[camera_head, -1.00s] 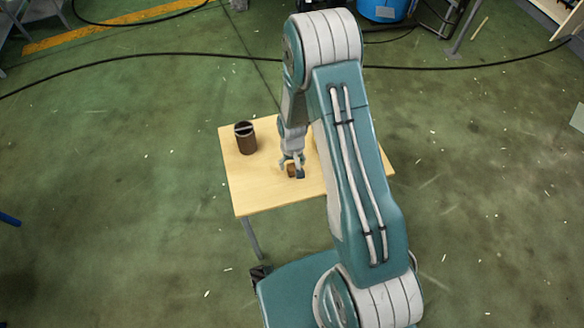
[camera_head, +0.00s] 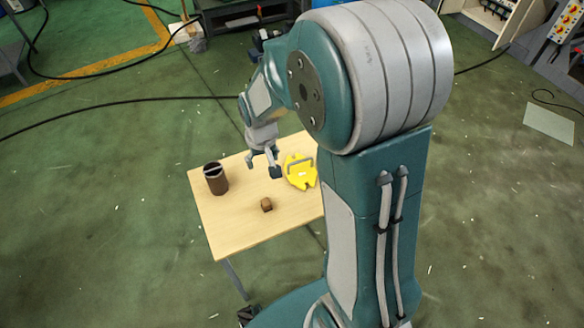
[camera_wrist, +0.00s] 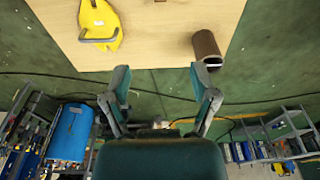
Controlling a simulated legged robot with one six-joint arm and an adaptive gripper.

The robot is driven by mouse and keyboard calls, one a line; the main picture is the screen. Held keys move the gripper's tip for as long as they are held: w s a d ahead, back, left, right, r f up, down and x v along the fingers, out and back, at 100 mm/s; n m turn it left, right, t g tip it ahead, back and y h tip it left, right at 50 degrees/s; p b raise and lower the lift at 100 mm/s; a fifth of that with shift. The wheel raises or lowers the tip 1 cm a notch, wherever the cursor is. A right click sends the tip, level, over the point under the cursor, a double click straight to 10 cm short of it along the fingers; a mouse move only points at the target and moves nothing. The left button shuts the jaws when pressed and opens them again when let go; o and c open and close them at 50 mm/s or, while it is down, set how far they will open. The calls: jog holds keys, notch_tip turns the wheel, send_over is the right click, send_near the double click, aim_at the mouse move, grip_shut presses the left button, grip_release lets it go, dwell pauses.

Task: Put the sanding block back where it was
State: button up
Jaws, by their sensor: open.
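The sanding block, a small brown block (camera_head: 266,205), lies on the light wooden table (camera_head: 232,232), near the middle of its front half. Nothing holds it. Only a dark sliver at the top edge of the wrist view may be part of it. My gripper (camera_head: 263,165) is open and empty, raised above the table and farther back than the block. Its spread fingers also show in the wrist view (camera_wrist: 160,75), with only floor between them.
A dark brown cylindrical container (camera_head: 215,182) stands at the table's left. A yellow piece with a grey handle (camera_head: 299,172) lies at the right, partly behind my arm. Both show in the wrist view, the container (camera_wrist: 207,48) and the yellow piece (camera_wrist: 99,22). Table around the block is clear.

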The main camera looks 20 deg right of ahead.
jog(key=s+r+t, duration=0.4)
jog(key=s+r, duration=1.4)
jog(key=shift+s+r, duration=0.35)
jog(key=shift+s, duration=0.05)
jog(key=shift+d, duration=0.15)
